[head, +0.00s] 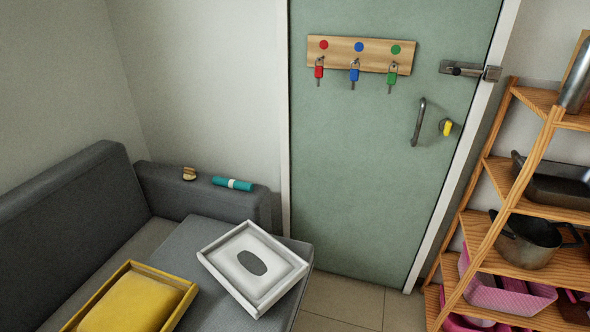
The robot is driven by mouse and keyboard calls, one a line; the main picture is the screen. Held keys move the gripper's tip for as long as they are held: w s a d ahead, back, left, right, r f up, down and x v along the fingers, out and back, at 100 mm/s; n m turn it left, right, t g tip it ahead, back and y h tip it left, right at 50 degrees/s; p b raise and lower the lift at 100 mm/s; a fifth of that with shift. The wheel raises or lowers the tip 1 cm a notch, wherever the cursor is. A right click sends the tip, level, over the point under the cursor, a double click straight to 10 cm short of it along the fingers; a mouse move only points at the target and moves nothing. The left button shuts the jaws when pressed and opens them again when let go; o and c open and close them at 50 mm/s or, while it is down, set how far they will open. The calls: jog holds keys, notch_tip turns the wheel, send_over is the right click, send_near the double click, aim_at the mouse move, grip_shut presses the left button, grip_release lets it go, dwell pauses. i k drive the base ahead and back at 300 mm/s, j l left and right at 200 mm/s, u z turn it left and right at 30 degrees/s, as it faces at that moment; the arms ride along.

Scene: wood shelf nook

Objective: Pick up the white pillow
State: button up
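I see no plain white pillow for certain in the head view. A white square tray (218,267) with a raised rim lies on the grey sofa seat. Its inside is pale with a dark grey oval in the middle; I cannot tell whether this is a bare tray floor or a flat pillow. A yellow tray (184,289) at the bottom left holds a puffy yellow pillow (128,304), cut off by the lower edge. My gripper is not in view.
The grey sofa (70,200) fills the left; its armrest bears a teal roll (232,184) and a small tan item (189,174). A green door (350,190) with a key rack (360,54) stands behind. A wooden shelf (500,210) with pots is right. Some tiled floor (343,300) is clear.

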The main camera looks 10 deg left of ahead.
aim_at(257, 269)
jog(key=k+l+u, duration=0.2)
jog(key=l+u, duration=0.25)
jog(key=k+l+u, duration=0.25)
jog(key=u, duration=0.2)
jog(key=k+l+u, duration=0.3)
jog(key=u, duration=0.15)
jog(key=i+l+u, duration=0.15)
jog(key=u, duration=0.25)
jog(key=i+l+u, duration=0.15)
jog(key=u, duration=0.2)
jog(key=i+l+u, duration=0.1)
jog(key=i+l, duration=0.15)
jog(key=i+l+u, duration=0.1)
jog(key=l, duration=0.35)
jog(key=i+l+u, duration=0.1)
jog(key=i+l, duration=0.2)
jog(key=i+l+u, duration=0.15)
jog(key=l, duration=0.3)
jog(key=i+l+u, duration=0.1)
jog(key=l, duration=0.3)
jog(key=i+l, duration=0.2)
jog(key=l, duration=0.2)
jog(key=i+l, duration=0.15)
jog(key=l, duration=0.25)
jog(key=i+l, duration=0.2)
jog(key=l, duration=0.2)
jog(key=i+l, duration=0.2)
jog(key=l, duration=0.15)
jog(key=i+l, duration=0.15)
jog(key=l, duration=0.25)
